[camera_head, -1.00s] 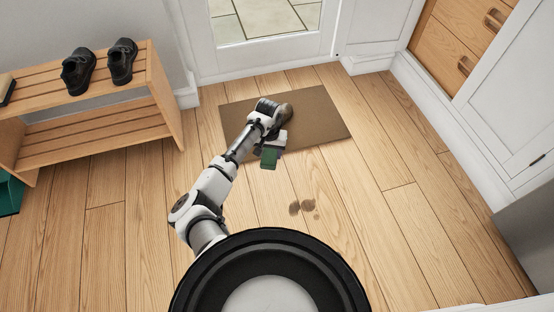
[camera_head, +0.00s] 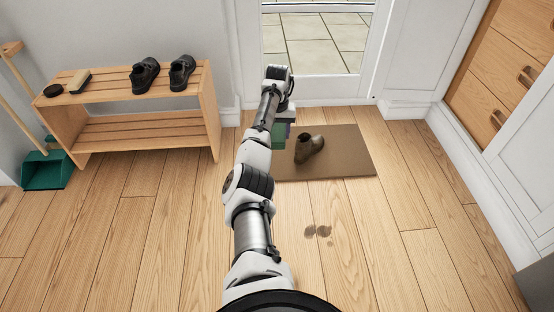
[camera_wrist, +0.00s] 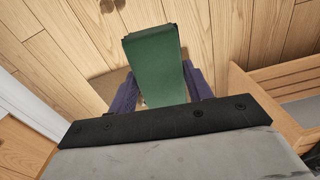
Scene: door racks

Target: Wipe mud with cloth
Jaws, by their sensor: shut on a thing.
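My gripper (camera_wrist: 158,88) is shut on a green block-like piece (camera_wrist: 154,62), which I take to be the folded cloth. Its purple fingers sit on either side of it in the wrist view. In the head view the cloth (camera_head: 279,136) is partly hidden by my arm, over the left part of the brown mat. The mud (camera_head: 317,231) is a few dark brown spots on the wood floor, nearer than the mat. The cloth is apart from the mud, farther away and to its left. I cannot pick out the mud in the wrist view.
A brown muddy-looking shoe (camera_head: 309,148) stands on the mat (camera_head: 345,158) before the glazed door. At left, a wooden rack (camera_head: 140,131) holds black shoes (camera_head: 163,74), a brush (camera_head: 80,81) and a dark round item (camera_head: 53,90). A green dustpan (camera_head: 47,170) is beside it. Floor around the mud is clear.

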